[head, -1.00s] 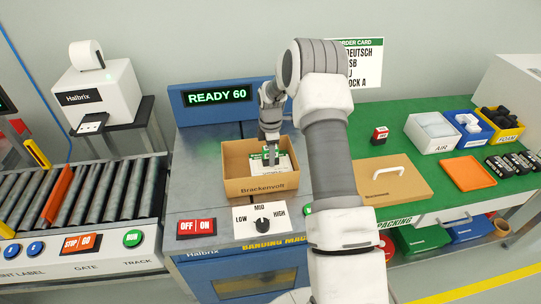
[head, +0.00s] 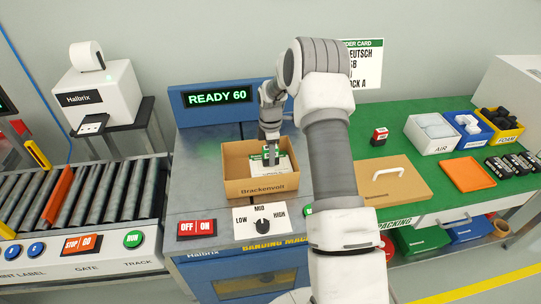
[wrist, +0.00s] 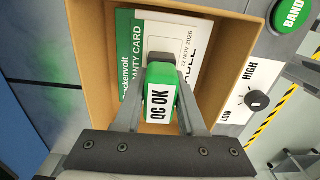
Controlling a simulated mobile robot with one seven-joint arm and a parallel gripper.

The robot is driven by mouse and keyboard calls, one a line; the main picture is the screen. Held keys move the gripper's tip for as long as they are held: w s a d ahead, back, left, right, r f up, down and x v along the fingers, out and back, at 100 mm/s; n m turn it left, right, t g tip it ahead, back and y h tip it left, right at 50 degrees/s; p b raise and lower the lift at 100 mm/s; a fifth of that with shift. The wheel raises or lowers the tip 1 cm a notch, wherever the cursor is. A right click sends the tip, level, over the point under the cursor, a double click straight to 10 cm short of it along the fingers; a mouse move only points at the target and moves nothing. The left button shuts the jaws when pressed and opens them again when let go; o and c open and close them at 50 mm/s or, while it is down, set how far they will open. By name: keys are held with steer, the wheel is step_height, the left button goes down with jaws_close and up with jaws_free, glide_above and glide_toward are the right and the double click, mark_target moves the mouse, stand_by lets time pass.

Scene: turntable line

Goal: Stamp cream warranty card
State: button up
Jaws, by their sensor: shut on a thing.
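The warranty card (wrist: 161,33) is pale with a green band and lies inside the open cardboard box (head: 262,186). The wrist view shows its printed lettering and a date, 22 NOV 2026. My gripper (wrist: 160,78) is shut on a green stamp (wrist: 159,101) with a white QC OK label. The stamp is over the card and hides part of it; I cannot tell whether it touches. In the head view my gripper (head: 271,158) reaches down into the box, in front of the card's pale face.
The box stands on the banding machine, whose display (head: 218,96) reads READY 60. The box walls closely surround my gripper. A red block (head: 380,136) and a tan board with a handle (head: 392,180) lie on the green bench. A roller track (head: 85,195) is at left.

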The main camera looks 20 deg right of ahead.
steer(key=shift+r+p, duration=1.45)
steer(key=shift+r, duration=1.6)
